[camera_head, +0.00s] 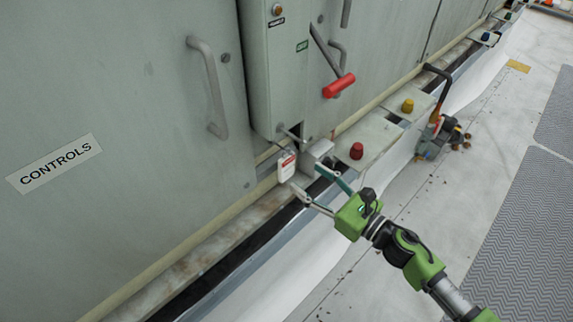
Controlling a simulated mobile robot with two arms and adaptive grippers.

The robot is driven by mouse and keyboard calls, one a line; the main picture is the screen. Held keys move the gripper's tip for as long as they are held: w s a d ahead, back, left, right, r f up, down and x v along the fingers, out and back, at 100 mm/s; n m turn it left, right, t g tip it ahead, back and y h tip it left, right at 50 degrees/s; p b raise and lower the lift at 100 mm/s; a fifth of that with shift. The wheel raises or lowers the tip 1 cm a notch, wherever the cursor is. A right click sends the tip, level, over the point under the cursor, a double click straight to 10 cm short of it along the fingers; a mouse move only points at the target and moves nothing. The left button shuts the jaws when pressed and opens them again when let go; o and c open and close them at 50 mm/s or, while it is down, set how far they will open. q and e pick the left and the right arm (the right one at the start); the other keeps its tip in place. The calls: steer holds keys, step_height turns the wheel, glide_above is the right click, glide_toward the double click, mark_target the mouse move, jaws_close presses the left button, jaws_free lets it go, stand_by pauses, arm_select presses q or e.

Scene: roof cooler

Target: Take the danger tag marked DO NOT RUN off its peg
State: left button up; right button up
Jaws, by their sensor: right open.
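The danger tag (287,167) is a small white card with a red band, hanging by the lower edge of the grey control box (283,80). Its print is too small to read. A thin peg (291,133) shows just above it. My right gripper (306,181) is open, with its two fingers spread close to the tag's right side. I cannot tell whether a finger touches the tag. My left gripper is not in view.
A red knob (356,151) and a yellow knob (407,105) stand on ledges behind my gripper. A door handle (208,88) is at left. The pale floor (420,210) is mostly clear.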

mark_target(289, 163)
steer(key=x, duration=0.3)
steer(key=shift+w+a, duration=0.25)
steer(key=shift+w+a+r+p, duration=0.15)
steer(key=shift+w+a+p, duration=0.25)
steer(key=shift+p, duration=0.15)
steer(key=p+x, duration=0.1)
steer(key=x, duration=0.2)
steer(key=shift+w+a, duration=0.2)
steer(key=shift+w, duration=0.05)
steer(key=shift+w+a, duration=0.25)
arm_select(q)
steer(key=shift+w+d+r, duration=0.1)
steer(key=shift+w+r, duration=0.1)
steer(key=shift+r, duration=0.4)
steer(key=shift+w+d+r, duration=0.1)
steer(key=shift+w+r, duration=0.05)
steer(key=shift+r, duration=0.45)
arm_select(e)
steer(key=shift+c, duration=0.3)
steer(key=c, duration=1)
